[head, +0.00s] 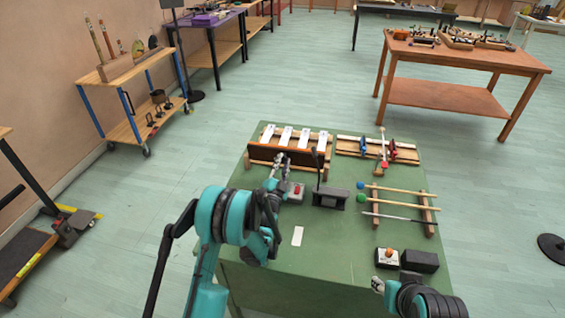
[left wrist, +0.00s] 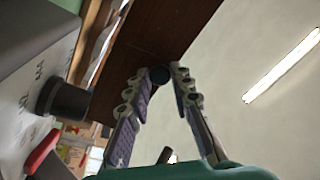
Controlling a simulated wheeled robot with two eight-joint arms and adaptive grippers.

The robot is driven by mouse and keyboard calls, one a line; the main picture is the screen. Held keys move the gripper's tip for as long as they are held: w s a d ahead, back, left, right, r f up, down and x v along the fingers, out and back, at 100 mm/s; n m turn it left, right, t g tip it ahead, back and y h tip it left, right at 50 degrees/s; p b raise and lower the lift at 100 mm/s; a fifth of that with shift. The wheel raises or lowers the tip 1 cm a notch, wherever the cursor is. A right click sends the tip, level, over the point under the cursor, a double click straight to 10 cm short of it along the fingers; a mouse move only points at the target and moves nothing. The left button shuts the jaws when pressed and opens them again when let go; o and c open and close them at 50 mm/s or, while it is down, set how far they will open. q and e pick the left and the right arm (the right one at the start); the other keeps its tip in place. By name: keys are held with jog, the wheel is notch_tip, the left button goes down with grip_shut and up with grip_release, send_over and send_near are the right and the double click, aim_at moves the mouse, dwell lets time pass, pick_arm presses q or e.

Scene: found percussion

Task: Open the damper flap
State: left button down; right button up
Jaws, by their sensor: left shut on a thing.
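The damper flap (head: 303,158) is a long dark brown board along the near side of a row of white bars (head: 286,136) on the green table. It stands tilted up; the exact angle is hard to tell. My left gripper (head: 278,163) is at its near face, left of its middle.
A grey box with a red button (head: 297,190) and a black stand (head: 329,198) are close to my left gripper. Mallets on a wooden rack (head: 428,213) lie at the right.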

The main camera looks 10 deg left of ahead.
dwell(0.4)
pick_arm(q)
jog(key=c, duration=1.3)
grip_release()
notch_tip(320, 180, up, 10)
jog(key=shift+f, duration=0.1)
